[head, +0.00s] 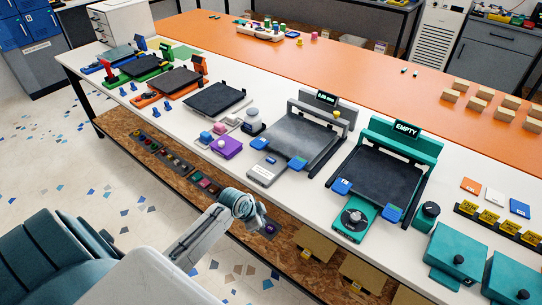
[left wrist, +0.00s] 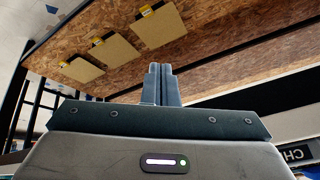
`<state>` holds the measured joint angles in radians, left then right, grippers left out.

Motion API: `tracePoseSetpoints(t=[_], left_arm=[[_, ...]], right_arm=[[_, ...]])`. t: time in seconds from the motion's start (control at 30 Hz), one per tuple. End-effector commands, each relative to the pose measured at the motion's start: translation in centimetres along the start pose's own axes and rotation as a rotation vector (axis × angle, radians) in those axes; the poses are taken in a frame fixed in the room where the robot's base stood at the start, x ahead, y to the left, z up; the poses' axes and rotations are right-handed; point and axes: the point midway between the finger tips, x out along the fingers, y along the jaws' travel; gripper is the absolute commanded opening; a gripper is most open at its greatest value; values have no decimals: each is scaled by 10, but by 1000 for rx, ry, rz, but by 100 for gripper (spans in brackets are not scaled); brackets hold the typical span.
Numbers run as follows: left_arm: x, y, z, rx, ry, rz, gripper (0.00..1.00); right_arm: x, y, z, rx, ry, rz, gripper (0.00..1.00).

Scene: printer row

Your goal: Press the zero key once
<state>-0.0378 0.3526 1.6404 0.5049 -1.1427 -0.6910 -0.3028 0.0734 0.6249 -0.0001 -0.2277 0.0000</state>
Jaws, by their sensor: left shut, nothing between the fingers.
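A grey printer-like machine (head: 300,137) with a small dark display (head: 326,98) stands on the white table. It has a light grey front panel (head: 266,170) and blue blocks at its front corners. I cannot read which key is the zero key. My left gripper (left wrist: 160,70) is shut and empty in the left wrist view. In the head view my left arm's end (head: 243,205) is in front of the table's near edge, apart from the machines. My right gripper is not in view.
A teal machine (head: 384,172) with an "EMPTY" sign stands right of the grey one. Smaller machines (head: 172,82) stand at left. Teal boxes (head: 457,254) are at right. Below the tabletop is a wooden shelf (head: 125,124) with beige pieces (head: 316,243).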

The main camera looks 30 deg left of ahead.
Motion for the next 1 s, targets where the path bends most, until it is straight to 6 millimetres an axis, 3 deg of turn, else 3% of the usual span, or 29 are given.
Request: tracePoseSetpoints(t=[0.03,0.1,0.4,0.67,0.9,1.0], left_arm=[[-17,-5,-16,37,17,3,0],[-34,-7,-30,83,34,10,0],[-96,-23,-84,276,100,30,0],[-108,-94,-120,418,194,4,0],[-131,-168,-151,524,286,-53,0],[-140,-188,-159,551,315,-75,0]], right_arm=[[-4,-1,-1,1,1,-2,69],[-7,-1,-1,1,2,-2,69],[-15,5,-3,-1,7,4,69],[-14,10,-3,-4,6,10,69],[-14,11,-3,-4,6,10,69],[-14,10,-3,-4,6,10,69]])
